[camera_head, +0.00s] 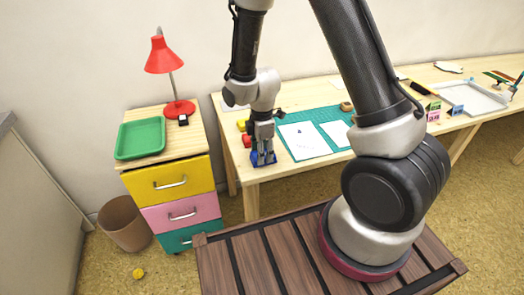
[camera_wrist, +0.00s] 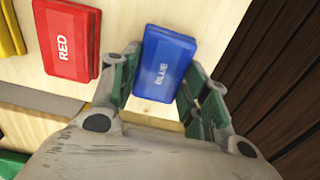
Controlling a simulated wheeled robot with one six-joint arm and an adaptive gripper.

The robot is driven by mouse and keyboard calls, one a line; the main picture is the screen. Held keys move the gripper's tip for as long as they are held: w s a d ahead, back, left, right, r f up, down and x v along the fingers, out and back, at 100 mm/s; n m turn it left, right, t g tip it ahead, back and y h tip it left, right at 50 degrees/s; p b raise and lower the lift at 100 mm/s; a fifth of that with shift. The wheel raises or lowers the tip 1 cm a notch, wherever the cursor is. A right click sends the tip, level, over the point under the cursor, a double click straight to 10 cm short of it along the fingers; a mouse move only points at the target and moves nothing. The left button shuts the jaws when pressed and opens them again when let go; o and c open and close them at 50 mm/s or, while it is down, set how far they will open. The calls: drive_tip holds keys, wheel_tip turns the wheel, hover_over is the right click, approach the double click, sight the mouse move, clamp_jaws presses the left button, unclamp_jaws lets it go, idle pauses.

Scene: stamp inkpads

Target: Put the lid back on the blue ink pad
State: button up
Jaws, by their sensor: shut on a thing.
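A blue lid marked BLUE (camera_wrist: 166,64) sits between the two fingers of my gripper (camera_wrist: 160,88) in the wrist view, its label facing the camera. My gripper is shut on it. In the head view, my gripper (camera_head: 263,152) points down at the left front part of the desk, with blue (camera_head: 257,161) showing around its fingertips. I cannot tell whether the blue ink pad's base lies under the lid, or whether the lid touches it.
A red pad marked RED (camera_wrist: 68,38) and a yellow one (camera_wrist: 10,30) lie beside the blue one. A green mat (camera_head: 332,113) with white papers (camera_head: 304,141) lies to the right. A drawer cabinet (camera_head: 170,184) with a green tray (camera_head: 140,138) and red lamp (camera_head: 163,56) stands left.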

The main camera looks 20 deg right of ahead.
drive_tip(key=o, duration=0.9)
drive_tip(key=shift+c, duration=0.2)
drive_tip(key=shift+o, duration=0.2)
drive_tip(key=o, duration=0.4)
drive_tip(key=shift+c, duration=0.2)
drive_tip(key=shift+r, duration=0.1)
drive_tip(key=shift+r, duration=3.45)
